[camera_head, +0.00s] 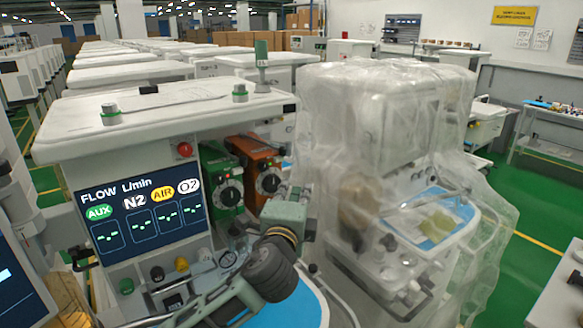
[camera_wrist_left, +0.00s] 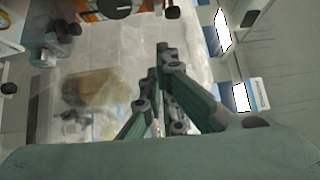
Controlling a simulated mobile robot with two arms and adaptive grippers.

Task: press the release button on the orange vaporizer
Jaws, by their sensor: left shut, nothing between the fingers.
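The orange vaporizer (camera_head: 262,156) stands on the front of the anaesthesia machine, right of a green vaporizer (camera_head: 219,170). It has a black dial with a pale centre. I cannot make out its release button clearly. My left gripper (camera_head: 298,193) is in front and to the lower right of the orange vaporizer, apparently apart from it. In the left wrist view, its green fingers (camera_wrist_left: 165,57) are together and empty. Part of the orange vaporizer (camera_wrist_left: 88,16) and its dark dial show at that view's top edge. My right gripper is not in view.
A flow screen (camera_head: 128,212) is left of the vaporizers, with a red knob (camera_head: 184,149) above it. A machine wrapped in clear plastic (camera_head: 400,120) stands close on the right. Green floor (camera_head: 535,205) is open farther right.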

